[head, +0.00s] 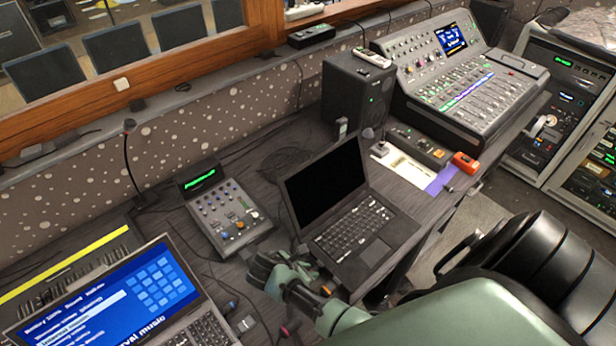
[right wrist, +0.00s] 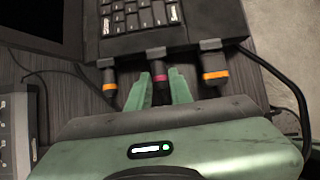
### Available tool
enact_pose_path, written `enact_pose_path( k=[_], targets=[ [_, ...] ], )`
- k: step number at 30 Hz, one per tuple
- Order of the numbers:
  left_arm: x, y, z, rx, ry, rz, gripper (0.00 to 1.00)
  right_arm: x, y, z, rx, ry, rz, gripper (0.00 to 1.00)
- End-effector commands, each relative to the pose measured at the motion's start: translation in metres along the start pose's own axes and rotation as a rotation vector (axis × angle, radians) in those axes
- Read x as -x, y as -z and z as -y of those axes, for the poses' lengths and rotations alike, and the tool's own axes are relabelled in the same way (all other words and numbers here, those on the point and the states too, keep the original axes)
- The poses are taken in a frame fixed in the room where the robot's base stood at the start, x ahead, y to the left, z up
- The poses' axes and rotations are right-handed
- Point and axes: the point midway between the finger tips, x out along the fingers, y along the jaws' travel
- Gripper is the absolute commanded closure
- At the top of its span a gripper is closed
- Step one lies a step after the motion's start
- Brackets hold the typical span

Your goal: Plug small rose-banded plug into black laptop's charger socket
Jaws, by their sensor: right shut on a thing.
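The black laptop (head: 326,188) stands open on the desk, and its side edge and keyboard fill the top of the right wrist view (right wrist: 150,42). My right gripper (head: 308,271) is at the laptop's left side. In the right wrist view its green fingers (right wrist: 158,86) are shut on the small rose-banded plug (right wrist: 158,79). The plug points at the laptop's edge, and its tip is at or very near that edge. I cannot tell whether it is seated in a socket, since the fingers and laptop edge hide the contact. My left gripper is not in view.
Two orange-banded plugs flank the gripper at the laptop's edge, one left (right wrist: 109,82) and a larger one right (right wrist: 214,68). A small mixer (head: 228,217) stands left of the laptop. A blue-screened laptop (head: 110,300) is at the front left. A black speaker (head: 356,98) stands behind.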

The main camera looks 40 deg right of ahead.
Motion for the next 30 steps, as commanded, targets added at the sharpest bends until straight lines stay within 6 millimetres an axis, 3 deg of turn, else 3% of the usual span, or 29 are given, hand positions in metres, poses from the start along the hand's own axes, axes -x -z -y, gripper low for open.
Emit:
enact_pose_path(
  k=[2, 3, 5, 17, 30],
  targets=[
    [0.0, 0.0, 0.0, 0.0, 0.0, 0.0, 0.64, -0.002, -0.004, 0.0, -0.002, 0.002, 0.009, 1.0],
    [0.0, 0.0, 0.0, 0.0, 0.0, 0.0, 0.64, -0.002, -0.004, 0.0, -0.002, 0.002, 0.009, 0.68],
    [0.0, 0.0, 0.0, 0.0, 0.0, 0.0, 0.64, -0.002, -0.004, 0.0, -0.002, 0.002, 0.008, 0.54],
    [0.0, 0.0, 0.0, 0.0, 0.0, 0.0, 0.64, 0.005, -0.002, -0.001, -0.001, -0.001, 0.003, 0.54],
    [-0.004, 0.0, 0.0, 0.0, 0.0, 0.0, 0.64, 0.07, -0.002, 0.0, -0.001, 0.0, 0.004, 0.54]
  ],
)
